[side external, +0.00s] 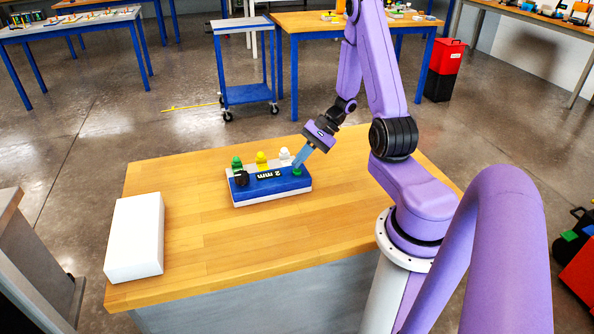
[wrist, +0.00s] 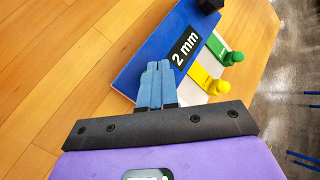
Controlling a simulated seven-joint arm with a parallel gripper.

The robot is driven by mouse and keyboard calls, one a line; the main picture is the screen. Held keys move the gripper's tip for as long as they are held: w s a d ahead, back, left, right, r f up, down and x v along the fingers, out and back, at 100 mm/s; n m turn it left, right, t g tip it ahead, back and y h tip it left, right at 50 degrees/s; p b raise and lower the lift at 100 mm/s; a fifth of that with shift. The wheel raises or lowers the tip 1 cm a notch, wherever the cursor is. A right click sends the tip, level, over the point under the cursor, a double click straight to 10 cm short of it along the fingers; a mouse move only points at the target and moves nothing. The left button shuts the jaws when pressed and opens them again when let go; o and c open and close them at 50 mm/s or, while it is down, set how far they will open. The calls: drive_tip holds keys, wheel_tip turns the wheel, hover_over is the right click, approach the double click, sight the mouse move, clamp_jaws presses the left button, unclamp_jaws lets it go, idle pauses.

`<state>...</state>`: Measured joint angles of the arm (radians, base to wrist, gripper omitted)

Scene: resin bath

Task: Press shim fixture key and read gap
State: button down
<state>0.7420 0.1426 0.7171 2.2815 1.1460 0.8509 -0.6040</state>
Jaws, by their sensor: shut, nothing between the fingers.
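The shim fixture (side external: 268,189) is a blue-topped block with a white base on the wooden table. Its label (side external: 270,174) reads "2 mm", and the label also shows in the wrist view (wrist: 185,48). A green key (side external: 297,171) sits at the fixture's right end. My gripper (side external: 300,163) is shut and empty, tilted, with its fingertips at the green key; I cannot tell whether the key is pressed. In the wrist view the shut fingers (wrist: 157,68) cover the key. Green (side external: 237,163), yellow (side external: 261,158) and white (side external: 285,155) knobbed shims stand along the fixture's back.
A black knob (side external: 241,178) is at the fixture's left end. A white box (side external: 135,238) lies at the table's left edge. The wooden tabletop (side external: 250,240) in front of the fixture is clear. A blue cart (side external: 248,94) stands on the floor behind.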

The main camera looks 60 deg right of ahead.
sight(300, 170)
drive_tip(key=shift+r, duration=0.25)
drive_tip(key=shift+r, duration=2.5)
drive_tip(key=s+a+r+n+g+h, duration=0.1)
drive_tip(key=s+a+r+n+g, duration=0.1)
drive_tip(key=a+n+g, duration=0.3)
drive_tip(key=s+a+r+n+h, duration=0.1)
drive_tip(key=s+a+n, duration=0.1)
drive_tip(key=a+n, duration=0.3)
drive_tip(key=s+a+r+n+g, duration=0.2)
drive_tip(key=a+n+g, duration=0.1)
drive_tip(key=a, duration=0.4)
drive_tip(key=s+a+r+n+t+h, duration=0.1)
drive_tip(key=s+a+r+n+h, duration=0.1)
drive_tip(key=s+n, duration=0.4)
drive_tip(key=s+a+r+n+t+h, duration=0.2)
drive_tip(key=s+n, duration=0.4)
drive_tip(key=n, duration=0.3)
drive_tip(key=a+h, duration=0.1)
drive_tip(key=a, duration=0.1)
drive_tip(key=shift+s+a+r, duration=0.25)
drive_tip(key=shift+s+a, duration=0.15)
